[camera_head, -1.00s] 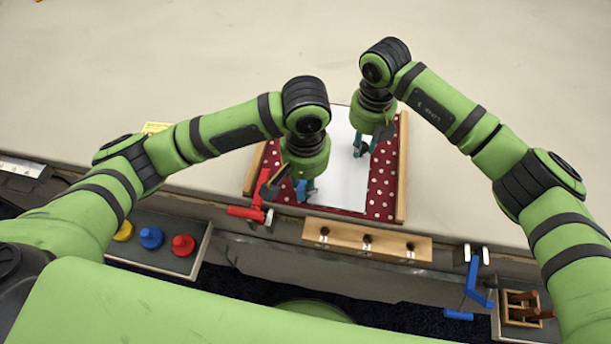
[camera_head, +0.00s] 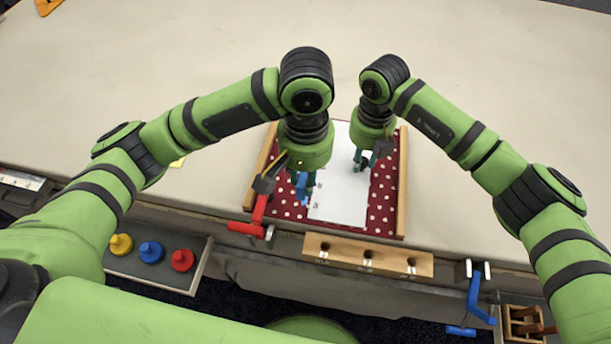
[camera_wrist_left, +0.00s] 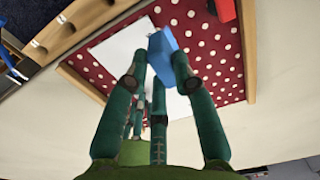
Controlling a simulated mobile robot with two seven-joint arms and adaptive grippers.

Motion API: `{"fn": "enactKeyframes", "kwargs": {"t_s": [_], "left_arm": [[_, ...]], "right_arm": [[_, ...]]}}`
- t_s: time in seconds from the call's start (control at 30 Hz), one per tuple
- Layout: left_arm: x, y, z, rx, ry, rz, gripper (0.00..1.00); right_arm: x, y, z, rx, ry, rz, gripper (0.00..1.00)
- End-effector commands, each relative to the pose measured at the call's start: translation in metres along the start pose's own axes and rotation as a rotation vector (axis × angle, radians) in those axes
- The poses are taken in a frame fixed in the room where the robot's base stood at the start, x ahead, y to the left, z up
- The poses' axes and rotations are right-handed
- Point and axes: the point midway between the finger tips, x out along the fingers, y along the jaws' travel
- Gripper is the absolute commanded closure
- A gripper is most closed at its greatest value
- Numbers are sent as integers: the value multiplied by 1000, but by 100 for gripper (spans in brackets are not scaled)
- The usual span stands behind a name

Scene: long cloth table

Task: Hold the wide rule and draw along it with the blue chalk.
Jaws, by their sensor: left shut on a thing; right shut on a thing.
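A white sheet (camera_head: 345,199) lies on a red board with white dots (camera_head: 380,214); small dark marks show near its left edge. My left gripper (camera_head: 305,188) is over the sheet's left edge, shut on a blue piece that I take as the blue chalk (camera_head: 302,182). In the left wrist view the chalk (camera_wrist_left: 162,55) sits between the fingertips of the left gripper (camera_wrist_left: 160,72); I cannot tell whether it touches the sheet. My right gripper (camera_head: 362,160) is shut over the sheet's right side, on something I cannot make out. I cannot pick out the wide rule.
Wooden strips edge the board (camera_head: 402,180). A red clamp (camera_head: 255,220) is at its front left corner. A wooden block with holes (camera_head: 350,250) stands at the table's front edge, a blue clamp (camera_head: 475,300) to its right. A tray with coloured knobs (camera_head: 151,252) lies front left.

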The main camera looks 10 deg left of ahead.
Motion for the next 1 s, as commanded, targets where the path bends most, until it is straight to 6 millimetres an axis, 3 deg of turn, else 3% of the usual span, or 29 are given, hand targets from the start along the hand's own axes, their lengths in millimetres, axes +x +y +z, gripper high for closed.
{"fn": "enactKeyframes", "kwargs": {"t_s": [0.27,0.3,0.33,0.37,0.77,1.0], "left_arm": [[0,0,0,0,0,0,100],[0,0,0,0,0,0,100],[0,0,0,0,0,0,100],[0,0,0,0,0,0,100],[0,0,0,-1,0,0,100],[0,0,0,0,0,0,100]], "right_arm": [[0,0,0,0,0,0,100],[0,0,0,0,0,0,62],[0,0,0,0,0,0,50],[0,0,0,0,0,0,46],[-6,0,0,-1,-2,1,46],[-48,0,2,-1,-6,2,46]]}}
